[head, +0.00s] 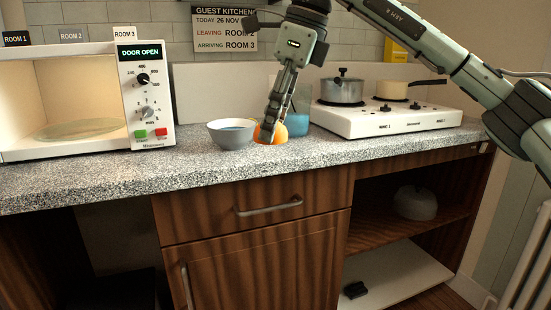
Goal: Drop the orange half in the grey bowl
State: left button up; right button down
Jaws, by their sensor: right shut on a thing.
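The orange half (280,135) is just to the right of the bowl, at worktop level. My right gripper (268,133) reaches down from above and is shut on the orange half, its fingers covering part of it. I cannot tell whether the orange half still touches the worktop. The gripper is beside the bowl, not over it. My left gripper is not in view.
A blue container (298,122) stands close behind the orange half. A white hob (385,121) with a lidded pot (342,90) and a pan (393,91) is at the right. An open white microwave (147,97) is at the left. The worktop front (200,163) is clear.

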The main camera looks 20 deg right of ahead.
aim_at(234, 143)
jog(key=i, duration=1)
